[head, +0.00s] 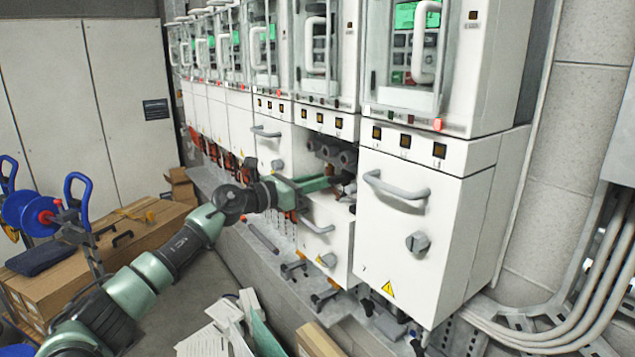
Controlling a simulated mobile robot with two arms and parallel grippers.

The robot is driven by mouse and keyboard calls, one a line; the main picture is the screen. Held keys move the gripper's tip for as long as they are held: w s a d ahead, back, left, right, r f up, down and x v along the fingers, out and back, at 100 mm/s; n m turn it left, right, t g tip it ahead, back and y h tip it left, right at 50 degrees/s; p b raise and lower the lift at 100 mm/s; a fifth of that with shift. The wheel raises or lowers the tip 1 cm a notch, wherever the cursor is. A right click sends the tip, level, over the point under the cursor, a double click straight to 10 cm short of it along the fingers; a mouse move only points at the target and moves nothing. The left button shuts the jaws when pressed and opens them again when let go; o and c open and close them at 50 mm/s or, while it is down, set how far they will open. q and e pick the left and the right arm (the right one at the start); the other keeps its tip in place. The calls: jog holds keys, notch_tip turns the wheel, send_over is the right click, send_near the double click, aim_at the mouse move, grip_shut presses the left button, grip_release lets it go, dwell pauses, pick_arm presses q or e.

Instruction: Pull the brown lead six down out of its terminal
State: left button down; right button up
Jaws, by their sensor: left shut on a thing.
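My left arm reaches in from the lower left to an open bay between white drive cabinets. Its gripper (338,186) is at the bay's mouth, with its green fingers shut on a small brown piece, which I take to be the brown lead (346,177). Grey round terminals (333,153) show in the bay just above the gripper. The fingers and the cabinet edge hide most of the lead, and I cannot tell whether its end is inside a terminal. My right gripper is not in view.
A closed white cabinet door (398,225) with a handle stands close on the right of the bay. A lowered white panel (327,240) is below the gripper. Cardboard boxes (120,245) and a blue reel (30,212) stand at the left. Papers (205,342) lie at the bottom.

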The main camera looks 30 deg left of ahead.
pick_arm(q)
jog(key=c, duration=1.3)
grip_release()
jog(key=shift+w, duration=0.1)
jog(key=b+v, duration=0.4)
jog(key=v, duration=0.3)
jog(key=shift+s+a+b, duration=0.1)
jog(key=shift+s+b, duration=0.25)
jog(key=shift+f, duration=0.1)
